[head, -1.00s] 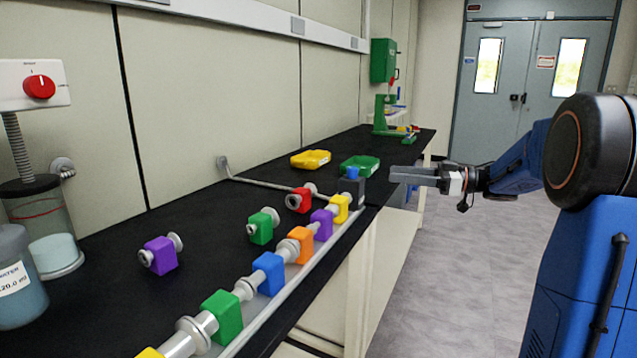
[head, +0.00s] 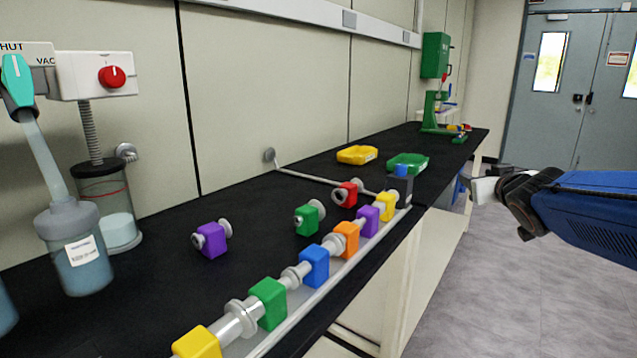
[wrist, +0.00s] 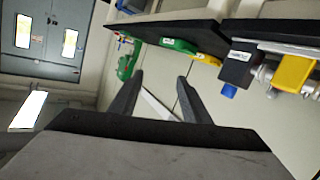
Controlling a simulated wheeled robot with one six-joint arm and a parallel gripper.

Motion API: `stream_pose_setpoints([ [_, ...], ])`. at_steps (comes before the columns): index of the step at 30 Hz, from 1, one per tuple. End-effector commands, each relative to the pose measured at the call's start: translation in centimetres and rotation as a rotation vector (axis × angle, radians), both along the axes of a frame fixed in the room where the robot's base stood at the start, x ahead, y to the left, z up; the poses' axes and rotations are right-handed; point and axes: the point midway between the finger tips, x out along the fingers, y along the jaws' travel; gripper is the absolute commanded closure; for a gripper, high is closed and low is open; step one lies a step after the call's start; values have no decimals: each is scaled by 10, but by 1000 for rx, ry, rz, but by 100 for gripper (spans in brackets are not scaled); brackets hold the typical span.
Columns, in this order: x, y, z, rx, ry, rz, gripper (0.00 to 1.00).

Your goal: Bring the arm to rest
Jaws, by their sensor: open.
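My gripper (head: 484,190) is at the right in the head view, beyond the bench's front edge and above the floor. It holds nothing and is clear of the bench. My blue arm link runs from it to the right edge of the picture. In the wrist view my gripper (wrist: 158,95) shows two dark fingers spread apart with an empty gap between them. The wrist view is tilted, with the bench's black top (wrist: 190,33) at the upper right.
A row of coloured blocks on pipe fittings, with a yellow one (head: 198,342) nearest, runs along the front of the black bench (head: 130,300). Loose purple (head: 211,240), green (head: 308,219) and red (head: 346,194) valves stand behind. Yellow (head: 357,155) and green (head: 408,163) trays lie farther back. The floor (head: 500,290) is clear.

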Motion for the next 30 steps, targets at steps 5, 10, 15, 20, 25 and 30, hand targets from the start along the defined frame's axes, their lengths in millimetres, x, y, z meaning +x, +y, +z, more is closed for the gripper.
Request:
stream_pose_setpoints([
  [5,-69,4,-54,46,199,-112,57],
  [10,-144,22,-116,101,429,-153,57],
  [15,-223,52,-175,157,668,-126,57],
  [20,-283,79,-212,195,843,-67,57],
  [25,-316,95,-229,215,938,-23,57],
  [30,-321,97,-232,217,952,-16,57],
])
